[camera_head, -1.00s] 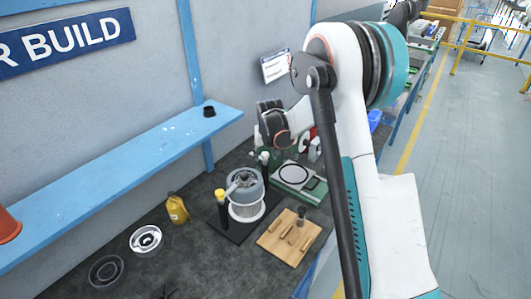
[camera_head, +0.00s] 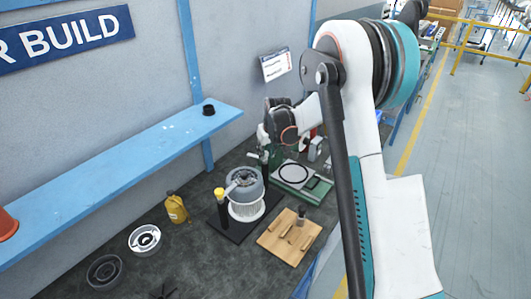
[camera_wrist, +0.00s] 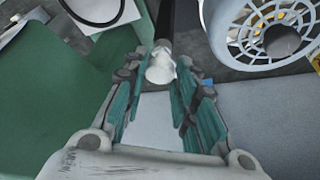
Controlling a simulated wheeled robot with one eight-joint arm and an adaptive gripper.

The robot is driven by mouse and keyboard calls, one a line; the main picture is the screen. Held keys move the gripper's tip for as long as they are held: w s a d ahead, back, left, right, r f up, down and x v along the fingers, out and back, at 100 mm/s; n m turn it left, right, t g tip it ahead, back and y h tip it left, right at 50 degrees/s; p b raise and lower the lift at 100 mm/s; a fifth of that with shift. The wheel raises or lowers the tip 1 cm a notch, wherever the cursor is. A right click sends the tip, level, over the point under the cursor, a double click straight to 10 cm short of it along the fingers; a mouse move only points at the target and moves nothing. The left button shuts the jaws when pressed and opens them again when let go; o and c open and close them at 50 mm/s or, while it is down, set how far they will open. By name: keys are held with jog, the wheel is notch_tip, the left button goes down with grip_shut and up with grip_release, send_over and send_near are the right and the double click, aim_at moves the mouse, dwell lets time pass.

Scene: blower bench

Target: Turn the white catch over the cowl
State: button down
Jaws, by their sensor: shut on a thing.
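The grey cowl (camera_head: 245,183) sits on a pale ribbed body on a dark base plate, and its grille shows at the right of the wrist view (camera_wrist: 268,35). The white catch (camera_wrist: 161,64) is a white knob at the top of a dark post beside the cowl. My gripper (camera_wrist: 160,82) is shut on it, with a finger on each side. In the head view my gripper (camera_head: 264,143) is above the post, behind the cowl, and mostly hides the catch. A yellow-topped post (camera_head: 220,205) stands on the near left side of the cowl.
A green tray with a black ring (camera_head: 320,190) lies close to the right of the cowl. A wooden board with pegs (camera_head: 275,245) is in front. A yellow bottle (camera_head: 176,209), a white ring part (camera_head: 144,240) and a dark ring (camera_head: 104,272) lie to the left.

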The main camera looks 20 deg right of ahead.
jog(key=n, duration=0.1)
jog(key=n+y+b, duration=0.1)
jog(key=n, duration=0.1)
jog(key=n+y, duration=0.1)
jog(key=n, duration=0.1)
jog(key=shift+w+d, duration=0.1)
jog(key=shift+d, duration=0.15)
jog(key=n+g, duration=0.1)
jog(key=n, duration=0.1)
jog(key=n+y+b, duration=0.1)
jog(key=n, duration=0.2)
jog(key=shift+w+d+g+y, duration=0.1)
jog(key=shift+d+g+y, duration=0.05)
jog(key=shift+g+y, duration=0.2)
jog(key=shift+n, duration=0.4)
jog(key=c, duration=1.3)
grip_release()
jog(key=shift+r, duration=0.1)
jog(key=v, duration=1.1)
jog(key=shift+d+r, duration=0.15)
jog(key=shift+r, duration=0.25)
